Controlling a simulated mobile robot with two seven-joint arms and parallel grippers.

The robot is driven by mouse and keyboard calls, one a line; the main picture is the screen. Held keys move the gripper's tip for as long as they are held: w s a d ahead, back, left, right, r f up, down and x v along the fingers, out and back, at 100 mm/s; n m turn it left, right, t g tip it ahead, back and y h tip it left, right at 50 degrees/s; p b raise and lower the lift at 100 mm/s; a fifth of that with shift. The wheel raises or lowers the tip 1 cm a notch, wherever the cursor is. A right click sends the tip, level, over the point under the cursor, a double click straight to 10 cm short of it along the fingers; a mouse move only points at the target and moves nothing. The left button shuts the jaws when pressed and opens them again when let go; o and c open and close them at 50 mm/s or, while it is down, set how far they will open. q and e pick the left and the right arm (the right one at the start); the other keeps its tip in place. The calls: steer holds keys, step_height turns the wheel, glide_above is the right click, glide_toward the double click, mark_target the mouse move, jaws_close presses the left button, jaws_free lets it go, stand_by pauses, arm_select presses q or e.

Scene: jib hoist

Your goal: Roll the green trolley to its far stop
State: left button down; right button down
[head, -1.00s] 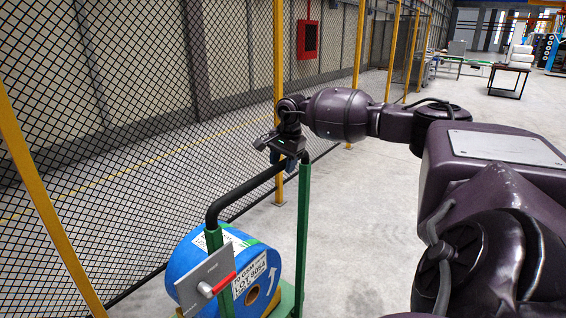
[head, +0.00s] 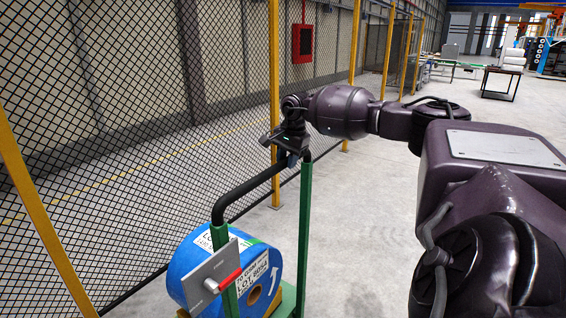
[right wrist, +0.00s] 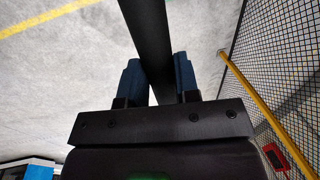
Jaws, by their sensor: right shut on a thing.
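The green trolley (head: 304,226) shows in the head view at the lower middle. It has green posts, a black push handle (head: 247,190) and a blue labelled roll (head: 198,262) on it. A grey plate with a red lever (head: 229,280) is on its near post. My right gripper (head: 288,158) is on the handle near its far end. In the right wrist view the blue fingers (right wrist: 158,82) are on both sides of the black handle bar (right wrist: 150,35), shut on it. The trolley's wheels and the far stop are not visible. My left gripper is not in view.
A mesh fence (head: 150,120) with yellow posts (head: 275,100) runs along the left, close beside the trolley. A red box (head: 303,43) hangs on the wall behind it. Open grey floor (head: 370,220) lies to the right. A dark table (head: 500,80) stands far back.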

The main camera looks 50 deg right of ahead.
steer(key=c, duration=1)
jaws_free()
steer(key=shift+d, duration=0.2)
steer(key=shift+o, duration=0.8)
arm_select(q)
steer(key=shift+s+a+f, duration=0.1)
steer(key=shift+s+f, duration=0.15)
arm_select(e)
steer(key=shift+a, duration=0.15)
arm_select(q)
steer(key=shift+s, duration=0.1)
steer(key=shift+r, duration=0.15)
arm_select(e)
step_height(320, 180, up, 11)
steer(key=s, duration=0.2)
steer(key=shift+f, duration=0.2)
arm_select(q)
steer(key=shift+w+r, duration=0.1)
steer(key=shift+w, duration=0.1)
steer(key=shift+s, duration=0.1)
arm_select(e)
steer(key=shift+s, duration=0.1)
